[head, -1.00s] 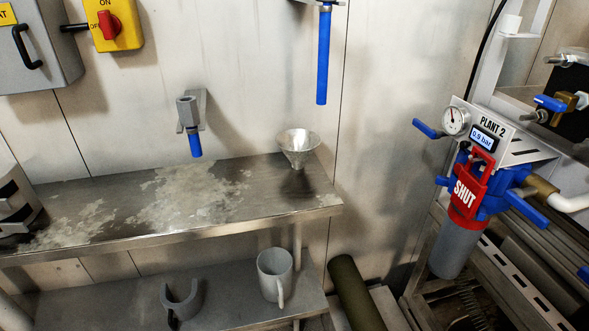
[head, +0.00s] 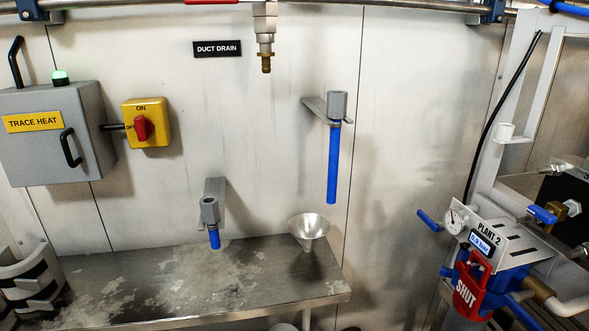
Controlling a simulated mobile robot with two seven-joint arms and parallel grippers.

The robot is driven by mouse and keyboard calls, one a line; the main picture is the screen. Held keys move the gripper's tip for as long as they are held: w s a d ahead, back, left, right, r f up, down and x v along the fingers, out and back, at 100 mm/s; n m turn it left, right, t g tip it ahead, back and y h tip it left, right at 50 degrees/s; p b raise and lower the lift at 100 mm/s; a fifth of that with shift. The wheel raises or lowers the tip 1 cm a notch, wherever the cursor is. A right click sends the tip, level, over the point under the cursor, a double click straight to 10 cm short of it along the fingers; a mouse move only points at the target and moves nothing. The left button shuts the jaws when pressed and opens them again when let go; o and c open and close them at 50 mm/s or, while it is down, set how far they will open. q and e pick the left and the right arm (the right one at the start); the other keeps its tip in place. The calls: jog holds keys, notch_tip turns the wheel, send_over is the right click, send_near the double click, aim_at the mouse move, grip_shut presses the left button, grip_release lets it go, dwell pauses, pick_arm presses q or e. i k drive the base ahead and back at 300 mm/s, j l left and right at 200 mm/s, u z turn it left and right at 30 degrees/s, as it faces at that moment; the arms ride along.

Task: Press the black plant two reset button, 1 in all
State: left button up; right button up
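No black reset button can be made out in the head view. The plant two unit (head: 488,245) stands at the lower right, with a "PLANT 2" plate, a round gauge (head: 455,220) and a small display (head: 482,243) that seems to read 0.9 bar. A red "SHUT" tag (head: 471,287) hangs on its blue body. Neither of my grippers is in view.
A steel bench (head: 200,285) runs along the lower left and holds a metal funnel (head: 309,228). A grey trace heat box (head: 55,135) and a yellow switch box (head: 146,122) are on the wall. A pipe (head: 200,8) crosses the top.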

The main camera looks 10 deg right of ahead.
aim_at(464, 245)
jog(key=z, duration=1.35)
